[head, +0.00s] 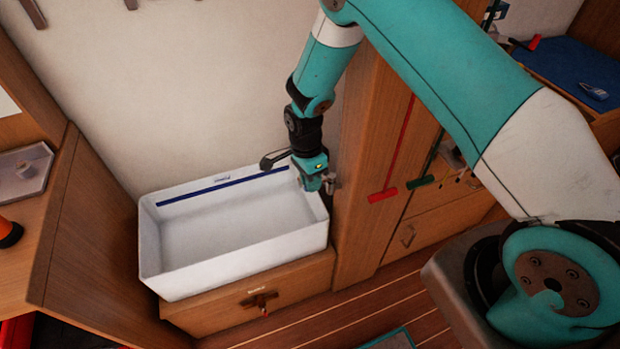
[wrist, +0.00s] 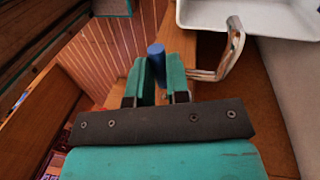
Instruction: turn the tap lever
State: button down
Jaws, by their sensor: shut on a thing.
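The tap (wrist: 232,50) is a chrome pipe in the wrist view, bent up toward the white basin at the upper right. Its lever has a blue end (wrist: 156,54) that shows between the two teal fingers of my gripper (wrist: 161,72). My gripper is shut on the lever; the fingers hide its lower part. In the head view my gripper (head: 322,184) is low at the right end of the white basin (head: 165,272), with a small bit of chrome (head: 331,183) beside it. The lever cannot be made out there.
A wooden cabinet (head: 358,150) stands close to the right of my gripper, with a red T-shaped handle (head: 383,194) on its right. A drawer front (head: 210,317) is under the basin. A slanted wooden panel (head: 90,220) stands at the left. The basin looks empty.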

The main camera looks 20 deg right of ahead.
jog(key=shift+s+d+n+h, duration=0.2)
jog(key=shift+s+n, duration=0.4)
jog(key=shift+n, duration=0.65)
jog(key=shift+s+d+n+h, duration=0.2)
jog(key=shift+s+n, duration=0.4)
jog(key=shift+n, duration=0.65)
jog(key=c, duration=1.1)
grip_release()
jog(key=b+v, duration=0.2)
jog(key=v, duration=1.5)
jog(key=shift+s+r, duration=0.25)
jog(key=shift+r, duration=0.05)
jog(key=shift+a, duration=0.1)
